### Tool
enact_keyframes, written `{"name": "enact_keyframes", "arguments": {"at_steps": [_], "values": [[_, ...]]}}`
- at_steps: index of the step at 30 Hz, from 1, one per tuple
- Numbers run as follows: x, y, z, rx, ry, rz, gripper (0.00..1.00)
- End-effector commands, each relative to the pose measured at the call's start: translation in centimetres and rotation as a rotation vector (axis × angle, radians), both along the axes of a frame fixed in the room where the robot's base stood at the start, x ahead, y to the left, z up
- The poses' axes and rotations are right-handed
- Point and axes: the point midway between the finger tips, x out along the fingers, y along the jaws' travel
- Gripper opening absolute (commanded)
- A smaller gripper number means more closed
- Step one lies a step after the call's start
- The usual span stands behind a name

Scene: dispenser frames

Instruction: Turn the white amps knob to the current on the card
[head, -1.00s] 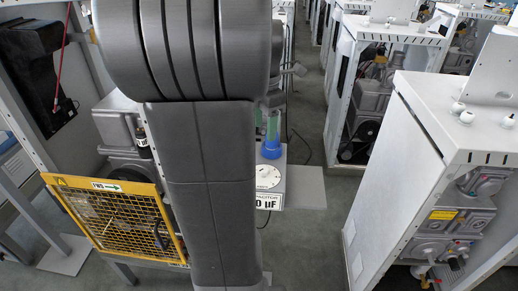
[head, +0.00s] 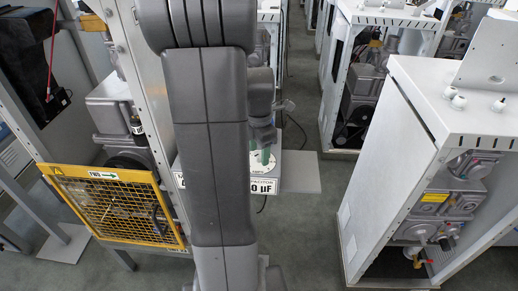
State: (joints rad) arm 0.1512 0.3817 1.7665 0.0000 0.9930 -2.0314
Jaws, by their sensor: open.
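My gripper (head: 262,156) hangs behind my arm, with greenish fingertips, over the white round dial (head: 280,162) on a pale box. The jaws are open; I cannot tell whether they touch anything. My arm hides the left part of the dial. I cannot make out a white amps knob or a card with a current in this view.
A yellow mesh guard (head: 115,207) stands at the left. A white dispenser cabinet (head: 385,165) stands at the right, with grey metal units (head: 462,175) inside. Bare grey floor (head: 300,235) lies between the box and the cabinet.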

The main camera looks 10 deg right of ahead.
Motion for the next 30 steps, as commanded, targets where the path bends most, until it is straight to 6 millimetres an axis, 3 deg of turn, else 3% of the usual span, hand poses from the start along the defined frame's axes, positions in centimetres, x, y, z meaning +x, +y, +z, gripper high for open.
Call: {"name": "enact_keyframes", "arguments": {"at_steps": [6, 12, 13, 23, 30], "values": [[-0.01, 0.00, -0.01, 0.000, 0.000, 0.000, 0.52], [0.00, 0.00, 0.00, 0.000, 0.000, 0.000, 0.13], [0.00, 0.00, 0.01, 0.000, 0.000, 0.000, 0.10], [0.00, 0.00, 0.01, 0.000, 0.000, -0.042, 0.10], [0.02, 0.00, 0.00, 0.000, -0.001, -0.184, 0.10]]}}
